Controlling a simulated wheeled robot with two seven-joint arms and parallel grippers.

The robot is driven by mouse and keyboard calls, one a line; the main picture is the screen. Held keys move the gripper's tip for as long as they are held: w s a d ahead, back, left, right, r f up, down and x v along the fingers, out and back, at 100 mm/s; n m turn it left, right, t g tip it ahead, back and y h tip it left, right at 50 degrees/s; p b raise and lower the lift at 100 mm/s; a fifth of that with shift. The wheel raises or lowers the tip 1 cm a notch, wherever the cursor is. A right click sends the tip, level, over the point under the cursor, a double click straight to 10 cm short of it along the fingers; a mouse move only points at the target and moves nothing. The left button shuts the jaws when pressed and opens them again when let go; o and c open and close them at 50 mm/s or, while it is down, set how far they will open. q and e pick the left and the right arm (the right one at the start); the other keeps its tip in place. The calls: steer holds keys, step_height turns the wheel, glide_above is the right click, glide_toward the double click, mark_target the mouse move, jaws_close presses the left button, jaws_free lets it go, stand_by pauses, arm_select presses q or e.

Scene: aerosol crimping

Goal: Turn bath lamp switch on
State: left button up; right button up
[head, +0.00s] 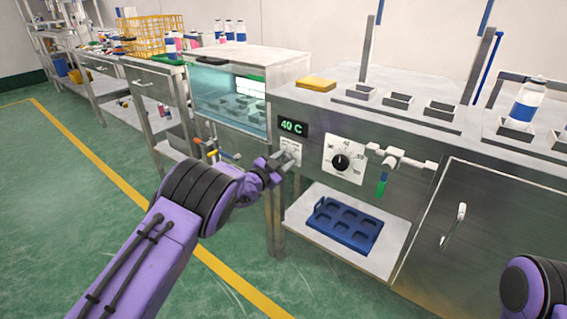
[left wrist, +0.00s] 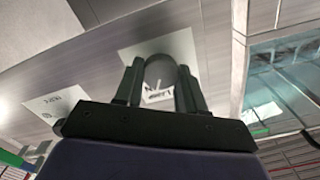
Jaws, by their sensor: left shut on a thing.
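The steel bath cabinet has a small white switch plate (head: 291,150) on its front, below the 40 C display (head: 292,128). My left gripper (head: 284,159) is at this plate, shut on the switch there. The gripper hides most of the switch, so its position cannot be told. In the left wrist view, the fingers (left wrist: 160,88) stand in front of the white plate (left wrist: 188,50), with a dark rounded shape between them. My right gripper is out of view; only part of my right arm shows at the lower right.
A black dial (head: 341,162) on a white plate is just right of the switch. A valve with a green handle (head: 382,188) sticks out farther right. A blue tray (head: 345,224) lies on the shelf below. A glass-fronted unit (head: 226,100) stands to the left.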

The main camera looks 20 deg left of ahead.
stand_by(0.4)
arm_select(q)
steer(key=o, duration=1.1)
steer(key=shift+c, duration=0.2)
steer(key=shift+s, duration=0.1)
steer(key=p+v, duration=0.1)
steer(key=v, duration=0.9)
steer(key=shift+s, duration=0.15)
steer(key=shift+a, duration=0.1)
